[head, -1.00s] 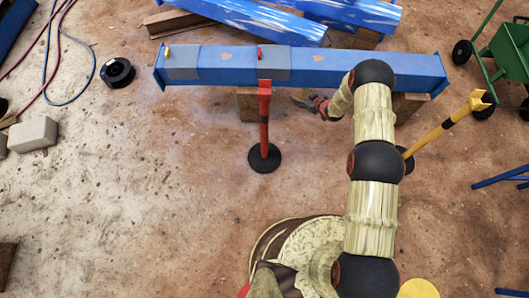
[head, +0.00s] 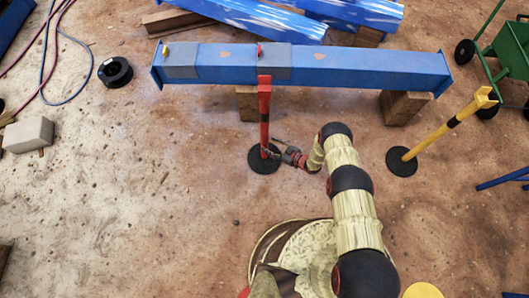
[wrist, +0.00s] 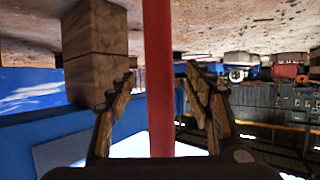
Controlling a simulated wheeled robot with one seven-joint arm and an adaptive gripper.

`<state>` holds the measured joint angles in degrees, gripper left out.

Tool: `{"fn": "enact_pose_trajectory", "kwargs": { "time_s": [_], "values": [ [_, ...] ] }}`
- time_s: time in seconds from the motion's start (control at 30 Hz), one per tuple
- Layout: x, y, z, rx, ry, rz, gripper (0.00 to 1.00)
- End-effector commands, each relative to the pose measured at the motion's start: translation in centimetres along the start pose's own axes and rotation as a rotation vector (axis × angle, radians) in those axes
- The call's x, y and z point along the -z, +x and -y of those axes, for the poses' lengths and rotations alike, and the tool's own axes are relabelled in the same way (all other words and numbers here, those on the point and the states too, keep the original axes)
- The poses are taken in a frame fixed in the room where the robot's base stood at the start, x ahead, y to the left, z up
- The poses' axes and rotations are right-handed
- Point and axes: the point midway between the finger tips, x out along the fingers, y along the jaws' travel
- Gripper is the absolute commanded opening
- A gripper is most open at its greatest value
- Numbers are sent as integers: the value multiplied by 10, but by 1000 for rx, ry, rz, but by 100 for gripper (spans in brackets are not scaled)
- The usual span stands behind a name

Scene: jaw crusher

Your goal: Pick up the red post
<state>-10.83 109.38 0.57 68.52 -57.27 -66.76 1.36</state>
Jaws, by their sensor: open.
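The red post (head: 264,110) stands upright on a round black base (head: 264,160), in front of the blue beam. My gripper (head: 276,152) is low beside the post, just right of its lower shaft in the head view. In the wrist view, the red post (wrist: 159,75) runs top to bottom between the two fingers of my gripper (wrist: 153,90). The fingers are apart, with a gap visible on each side of the shaft. The wrist picture appears upside down.
The long blue beam (head: 350,68) rests on wooden blocks (head: 403,106) behind the post. A yellow post (head: 440,130) stands to the right on its own black base. A green cart (head: 508,50) is at the far right.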

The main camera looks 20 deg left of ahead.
Motion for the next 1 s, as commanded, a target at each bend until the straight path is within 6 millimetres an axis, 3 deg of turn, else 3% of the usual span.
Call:
{"fn": "enact_pose_trajectory", "kwargs": {
  "time_s": [0.2,0.4,0.67,1.0],
  "values": [
    [-2,32,0,2,-2,1,52],
    [0,49,0,0,1,2,52],
    [1,50,-1,-1,1,2,51],
    [1,50,-1,-1,1,2,32]
  ]
}}
